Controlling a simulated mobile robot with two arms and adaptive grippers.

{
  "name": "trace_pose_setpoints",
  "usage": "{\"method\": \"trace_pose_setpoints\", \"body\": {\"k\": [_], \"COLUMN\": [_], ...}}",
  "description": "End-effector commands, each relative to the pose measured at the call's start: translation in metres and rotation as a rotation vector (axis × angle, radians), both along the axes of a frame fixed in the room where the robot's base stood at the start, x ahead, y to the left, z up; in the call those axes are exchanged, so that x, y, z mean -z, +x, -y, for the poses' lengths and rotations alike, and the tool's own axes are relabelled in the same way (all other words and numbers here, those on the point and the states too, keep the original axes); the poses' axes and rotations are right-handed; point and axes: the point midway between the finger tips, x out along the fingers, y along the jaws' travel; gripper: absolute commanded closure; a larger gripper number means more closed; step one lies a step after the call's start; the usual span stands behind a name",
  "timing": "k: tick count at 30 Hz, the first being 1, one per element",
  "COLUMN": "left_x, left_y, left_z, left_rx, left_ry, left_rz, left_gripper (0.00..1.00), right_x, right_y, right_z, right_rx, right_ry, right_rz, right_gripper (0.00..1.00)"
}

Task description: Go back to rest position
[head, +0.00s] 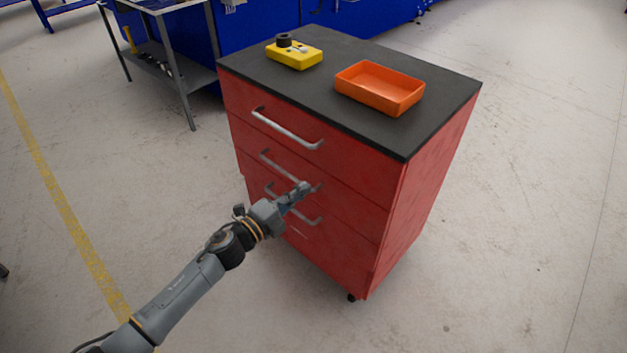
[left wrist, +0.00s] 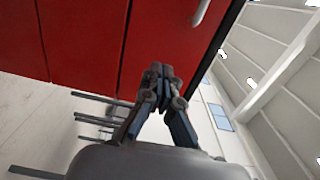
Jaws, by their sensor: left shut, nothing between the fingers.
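My left gripper (head: 305,187) is shut and empty in the head view, in front of the drawers of the red cabinet (head: 400,215). It overlaps the right part of the middle drawer handle (head: 275,164) in the picture; I cannot tell whether it touches. In the left wrist view the shut fingers (left wrist: 158,75) show against the red drawer fronts (left wrist: 75,40), with part of a handle (left wrist: 201,12) near the top. My right gripper is in neither view.
An orange tray (head: 380,88) and a yellow block (head: 293,58) with a dark round piece on it stand on the black cabinet top (head: 330,45). A grey workbench (head: 160,50) stands behind at the left. The floor around the cabinet is clear on the left and right.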

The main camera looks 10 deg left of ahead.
Motion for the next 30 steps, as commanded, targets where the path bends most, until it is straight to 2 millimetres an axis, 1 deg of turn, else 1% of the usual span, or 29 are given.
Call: {"method": "trace_pose_setpoints", "body": {"k": [1,4,11,14,17,18,20,21,23,24,26,27,29,30], "left_x": [0.001,0.001,0.001,0.016,0.057,0.08,0.12,0.147,0.186,0.212,0.248,0.272,0.304,0.324], "left_y": [-0.007,-0.013,-0.017,-0.017,-0.02,-0.024,-0.034,-0.044,-0.063,-0.078,-0.105,-0.124,-0.157,-0.179], "left_z": [-0.005,-0.01,-0.013,-0.02,-0.039,-0.049,-0.066,-0.076,-0.092,-0.101,-0.113,-0.121,-0.13,-0.135], "left_rx": [0.0,0.0,-0.002,-0.032,-0.113,-0.161,-0.241,-0.297,-0.383,-0.441,-0.526,-0.581,-0.667,-0.723], "left_ry": [0.0,0.0,-0.002,-0.024,-0.088,-0.121,-0.177,-0.217,-0.273,-0.308,-0.357,-0.386,-0.432,-0.457], "left_rz": [-0.001,-0.001,-0.004,-0.052,-0.179,-0.249,-0.365,-0.442,-0.556,-0.63,-0.735,-0.803,-0.901,-0.962], "left_gripper": [1.0,1.0,1.0,1.0,1.0,1.0,1.0,1.0,1.0,1.0,1.0,1.0,1.0,1.0], "right_x": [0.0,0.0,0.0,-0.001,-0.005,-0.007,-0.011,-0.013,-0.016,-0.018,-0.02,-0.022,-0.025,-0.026], "right_y": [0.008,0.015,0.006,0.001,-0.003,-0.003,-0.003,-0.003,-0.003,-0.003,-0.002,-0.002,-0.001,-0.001], "right_z": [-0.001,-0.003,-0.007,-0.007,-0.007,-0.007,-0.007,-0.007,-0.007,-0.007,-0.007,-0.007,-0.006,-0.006], "right_rx": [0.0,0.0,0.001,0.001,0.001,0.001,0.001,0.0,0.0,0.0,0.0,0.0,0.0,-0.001], "right_ry": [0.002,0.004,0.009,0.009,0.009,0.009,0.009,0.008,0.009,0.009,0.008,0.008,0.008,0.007], "right_rz": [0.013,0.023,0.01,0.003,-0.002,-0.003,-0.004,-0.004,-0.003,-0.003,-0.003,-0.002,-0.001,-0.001], "right_gripper": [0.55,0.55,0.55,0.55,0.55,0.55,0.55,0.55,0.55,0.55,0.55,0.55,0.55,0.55]}}
